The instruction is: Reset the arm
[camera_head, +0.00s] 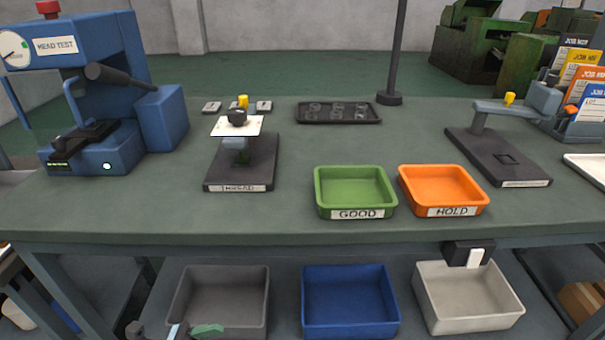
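The frame does not settle which arm the task means. The blue HEAD TEST machine (85,45) stands at the left, with a dark lever (120,77) sloping down to the right. The right fixture has a grey swing arm (507,107) with a yellow knob (510,99), above its dark base (500,158). The THREAD fixture (242,170) stands left of centre, with a yellow knob (243,101) at its back. A white plate (222,129) with a black piece (237,117) hides part of it.
A green GOOD tray (355,187) and orange HOLD tray (442,187) stand near the front edge. A dark tray (338,113) lies behind. Below are grey (217,305), blue (350,302) and white (470,300) bins. A black block (458,252) sits at the bench edge.

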